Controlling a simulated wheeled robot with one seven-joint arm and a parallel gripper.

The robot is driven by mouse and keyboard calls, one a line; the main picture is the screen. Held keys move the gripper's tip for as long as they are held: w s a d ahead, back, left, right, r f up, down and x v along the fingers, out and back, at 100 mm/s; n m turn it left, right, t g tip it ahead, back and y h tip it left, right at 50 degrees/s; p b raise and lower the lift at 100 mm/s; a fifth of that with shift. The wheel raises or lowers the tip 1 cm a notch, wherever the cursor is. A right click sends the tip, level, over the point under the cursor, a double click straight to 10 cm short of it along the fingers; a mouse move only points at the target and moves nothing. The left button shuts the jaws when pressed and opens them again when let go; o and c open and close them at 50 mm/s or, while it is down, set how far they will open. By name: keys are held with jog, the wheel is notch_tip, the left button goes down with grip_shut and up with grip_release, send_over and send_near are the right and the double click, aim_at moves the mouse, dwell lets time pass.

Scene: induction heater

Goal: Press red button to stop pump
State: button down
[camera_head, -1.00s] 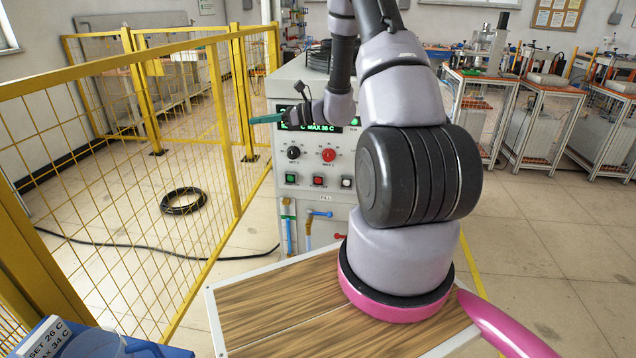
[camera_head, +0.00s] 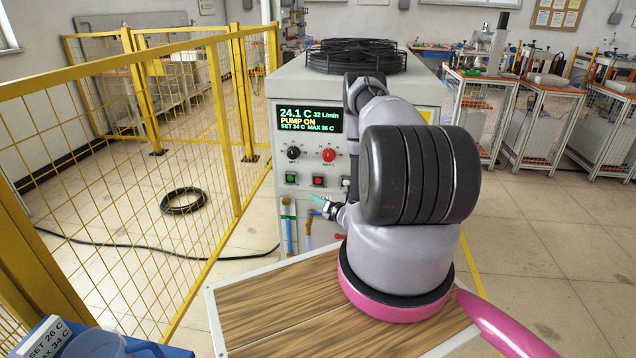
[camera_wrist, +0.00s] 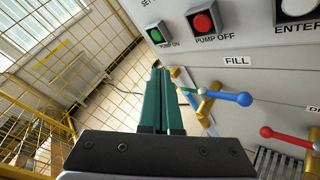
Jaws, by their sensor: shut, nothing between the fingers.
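The red PUMP OFF button (camera_head: 318,181) is on the front panel of the chiller cabinet (camera_head: 395,98), between the green PUMP ON button (camera_head: 291,178) and a white button (camera_head: 347,182). In the wrist view the red button (camera_wrist: 203,22) is at the top, right of the green button (camera_wrist: 156,35). My gripper (camera_head: 313,198) is low in front of the panel, just below the red button in the picture. Its teal fingers (camera_wrist: 160,72) are shut together and empty, pointing left of and below the red button, apart from it. The display (camera_head: 309,120) reads PUMP ON.
A blue-handled valve (camera_wrist: 238,97) and a red-handled valve (camera_wrist: 285,136) stick out below the buttons, right of the fingers. Two knobs (camera_head: 328,155) sit above the buttons. Yellow mesh fencing (camera_head: 215,130) stands left. A wooden tabletop (camera_head: 285,310) is in front.

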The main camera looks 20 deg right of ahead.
aim_at(315, 180)
jog(key=shift+w+d, duration=0.8)
jog(key=shift+w, duration=0.4)
jog(key=shift+w+d, duration=0.85)
jog(key=shift+w, duration=0.4)
jog(key=shift+w+d, duration=0.8)
jog(key=shift+w, duration=0.4)
jog(key=shift+w, duration=0.1)
jog(key=shift+w+d, duration=0.2)
jog(key=shift+w, duration=0.05)
jog(key=shift+w+d+r, duration=0.1)
jog(key=shift+w+d, duration=0.2)
jog(key=shift+w, duration=0.15)
dwell(0.5)
jog(key=shift+s+a, duration=0.1)
jog(key=shift+s, duration=0.05)
jog(key=shift+s+a, duration=0.4)
jog(key=shift+s, duration=0.2)
jog(key=shift+s+a, duration=0.75)
jog(key=shift+s, duration=0.3)
jog(key=shift+s+a, duration=0.7)
jog(key=shift+s, duration=0.35)
